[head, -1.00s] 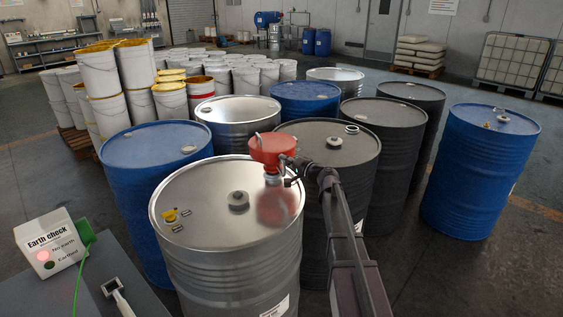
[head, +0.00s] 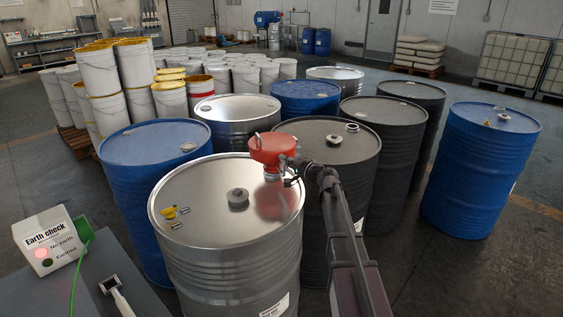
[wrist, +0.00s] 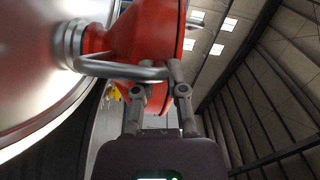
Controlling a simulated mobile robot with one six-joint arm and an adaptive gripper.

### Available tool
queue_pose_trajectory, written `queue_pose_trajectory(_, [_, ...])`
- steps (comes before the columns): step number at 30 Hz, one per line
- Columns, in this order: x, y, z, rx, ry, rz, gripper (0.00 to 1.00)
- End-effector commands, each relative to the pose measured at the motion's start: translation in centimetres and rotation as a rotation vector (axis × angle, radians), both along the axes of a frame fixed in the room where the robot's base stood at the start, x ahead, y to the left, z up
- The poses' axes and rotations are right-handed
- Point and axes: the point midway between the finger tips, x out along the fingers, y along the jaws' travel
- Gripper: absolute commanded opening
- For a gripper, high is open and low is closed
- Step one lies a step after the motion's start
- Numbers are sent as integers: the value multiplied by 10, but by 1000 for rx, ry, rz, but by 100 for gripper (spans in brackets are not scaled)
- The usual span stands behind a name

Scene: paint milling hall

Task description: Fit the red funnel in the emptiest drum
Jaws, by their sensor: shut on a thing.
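The red funnel (head: 272,150) stands upright over the right part of the front silver drum's (head: 195,185) lid. It fills the upper middle of the wrist view (wrist: 145,35). The funnel's lower end meets a ridged metal collar (wrist: 72,45) at the lid. How deep it sits there I cannot tell. A grey bung (head: 238,198) sits mid-lid, and a yellow clip (head: 169,213) near the left rim. Drum fill levels are not visible.
Blue drums (head: 150,190), (head: 480,170), dark drums (head: 335,190) and another silver drum (head: 237,125) stand close around. An earth check box (head: 50,242) with a red light beside "No earth" and a green cable is at lower left. Open floor lies at right.

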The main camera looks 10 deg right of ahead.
Motion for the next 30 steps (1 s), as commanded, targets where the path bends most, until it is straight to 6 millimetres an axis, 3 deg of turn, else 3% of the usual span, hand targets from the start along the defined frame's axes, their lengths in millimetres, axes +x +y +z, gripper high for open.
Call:
queue_pose_trajectory(13, [0,0,-8,1,-1,0,0])
queue_pose_trajectory(14, [0,0,-7,1,-1,0,25])
queue_pose_trajectory(17, [0,1,-7,1,-1,0,55])
queue_pose_trajectory(30, [-1,0,-7,-1,1,1,57])
